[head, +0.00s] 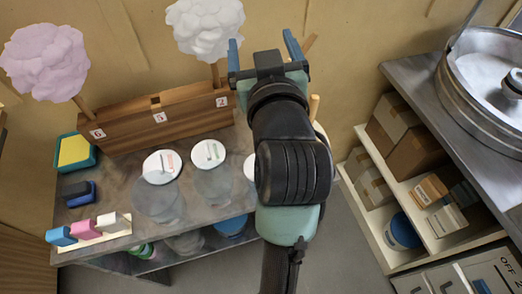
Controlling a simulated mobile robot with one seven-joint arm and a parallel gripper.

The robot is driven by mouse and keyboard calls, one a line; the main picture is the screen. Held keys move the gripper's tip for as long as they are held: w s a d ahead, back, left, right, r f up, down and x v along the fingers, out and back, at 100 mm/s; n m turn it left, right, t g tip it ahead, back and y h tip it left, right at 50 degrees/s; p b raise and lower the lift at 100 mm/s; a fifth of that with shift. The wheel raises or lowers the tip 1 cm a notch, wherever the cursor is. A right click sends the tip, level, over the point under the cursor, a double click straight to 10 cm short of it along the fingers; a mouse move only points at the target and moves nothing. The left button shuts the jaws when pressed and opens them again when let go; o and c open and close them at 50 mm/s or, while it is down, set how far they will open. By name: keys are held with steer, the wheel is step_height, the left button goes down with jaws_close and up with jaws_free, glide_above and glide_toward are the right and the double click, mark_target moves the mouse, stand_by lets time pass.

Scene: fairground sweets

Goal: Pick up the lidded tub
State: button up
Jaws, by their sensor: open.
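Two clear tubs with round white lids stand on the grey table. The left tub (160,190) has a reddish mark on its lid, and the right tub (212,183) has a greenish one. A third white lid (250,168) shows only in part behind my arm. My gripper (263,50) is open, with its blue fingers spread wide and nothing seen between them. It appears beyond the tubs in the picture, near the right end of the wooden stand (130,127), apart from the tubs. I cannot tell its height.
Pink floss (45,60) and white floss (205,28) rise on sticks from the numbered stand. A yellow sponge (74,151), a dark blue item (78,194) and coloured blocks (85,228) lie at left. A metal counter (455,125) with a round pan (490,80) and shelved boxes stands at right.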

steer(key=s+d+f+g+y+p, duration=0.1)
steer(key=s+f, duration=0.4)
steer(key=f, duration=0.3)
steer(key=s+d+f+n+g+p, duration=0.1)
steer(key=s+f+g, duration=0.1)
steer(key=s+f, duration=0.5)
steer(key=s+d+f+g+y+p, duration=0.1)
steer(key=s+f, duration=0.2)
steer(key=f, duration=0.7)
steer(key=p+x, duration=0.1)
steer(key=x, duration=1.2)
steer(key=shift+w+a+p, duration=0.1)
steer(key=shift+a+p, duration=0.05)
steer(key=shift+p, duration=0.2)
steer(key=c, duration=0.4)
